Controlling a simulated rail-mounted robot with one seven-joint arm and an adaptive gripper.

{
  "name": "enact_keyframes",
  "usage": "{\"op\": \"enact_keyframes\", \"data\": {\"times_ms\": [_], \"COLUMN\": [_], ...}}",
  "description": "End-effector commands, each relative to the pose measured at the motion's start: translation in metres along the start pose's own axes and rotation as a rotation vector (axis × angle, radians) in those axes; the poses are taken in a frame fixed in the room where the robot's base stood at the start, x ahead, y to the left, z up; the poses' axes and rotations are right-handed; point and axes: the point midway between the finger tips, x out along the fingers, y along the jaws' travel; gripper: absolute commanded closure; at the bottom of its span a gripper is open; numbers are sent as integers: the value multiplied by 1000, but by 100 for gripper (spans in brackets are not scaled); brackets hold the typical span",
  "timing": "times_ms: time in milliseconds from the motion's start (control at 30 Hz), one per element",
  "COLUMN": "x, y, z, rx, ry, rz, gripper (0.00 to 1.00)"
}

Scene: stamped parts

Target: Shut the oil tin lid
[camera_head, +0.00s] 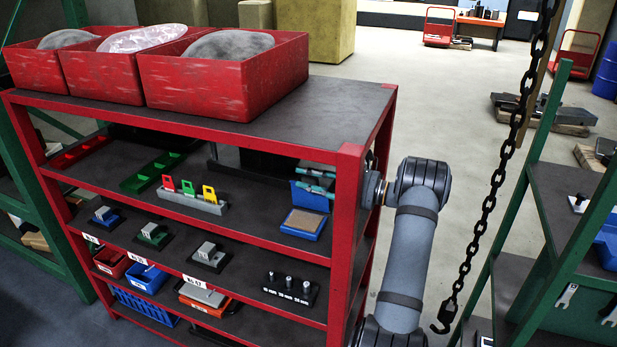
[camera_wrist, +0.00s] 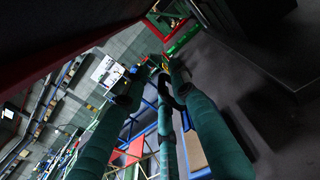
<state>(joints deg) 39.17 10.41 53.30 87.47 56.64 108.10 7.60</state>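The oil tin seems to be the blue tin on the upper inner shelf, at the right. Its shallow base (camera_head: 303,226) holds a tan pad. A blue panel that looks like its lid (camera_head: 309,199) stands raised behind the base. My gripper (camera_head: 299,178) reaches in from the right, past the red post. Its teal fingers lie at the upper part of the lid; I cannot tell whether they touch it. In the wrist view, the teal fingers (camera_wrist: 155,78) stand apart with nothing visibly held. Blue edges and a tan patch (camera_wrist: 190,150) show between and beside them.
The red rack post (camera_head: 348,205) stands close to my arm. A grey block with coloured clips (camera_head: 192,201) sits left of the tin, and a green tray (camera_head: 150,172) beyond it. Red bins (camera_head: 220,88) stand on top. A chain (camera_head: 490,195) hangs at the right.

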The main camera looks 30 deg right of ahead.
Motion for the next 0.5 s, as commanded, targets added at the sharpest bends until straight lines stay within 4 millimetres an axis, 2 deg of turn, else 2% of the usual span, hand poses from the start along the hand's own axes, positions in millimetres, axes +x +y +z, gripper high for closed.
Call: {"op": "enact_keyframes", "data": {"times_ms": [167, 500], "x": [-14, -84], "y": [-1, -1], "z": [0, 0], "rx": [0, 0], "ry": [0, -1], "rz": [-4, -5], "gripper": [74, 74]}}
